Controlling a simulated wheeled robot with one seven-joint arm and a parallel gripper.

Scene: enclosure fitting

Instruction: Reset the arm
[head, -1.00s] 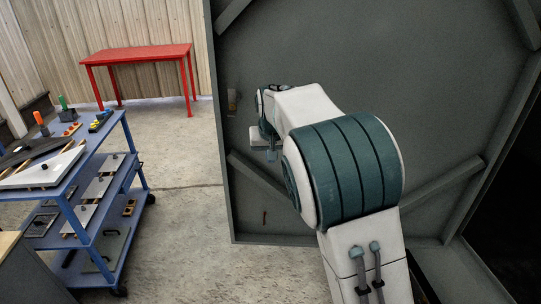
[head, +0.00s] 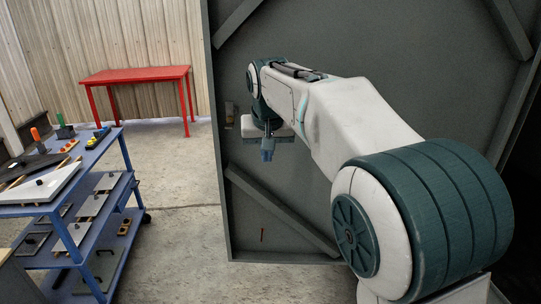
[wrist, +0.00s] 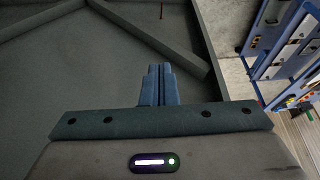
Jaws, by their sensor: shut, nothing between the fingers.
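My gripper (head: 267,150) hangs below the end of my arm in the head view, in front of the large grey enclosure panel (head: 370,50). Its blue fingers (wrist: 155,85) are together in the wrist view, with nothing between them. The fingers point toward the grey panel surface and its diagonal brace (wrist: 140,30) in the wrist view. Whether they are close to the panel I cannot tell, but no contact shows. My arm covers part of the panel in the head view.
A blue shelf cart (head: 122,160) with plates, panels and small tools stands at the left; it also shows in the wrist view (wrist: 256,30). A red table (head: 135,75) stands by the back wall. Concrete floor (head: 180,190) between cart and panel is clear.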

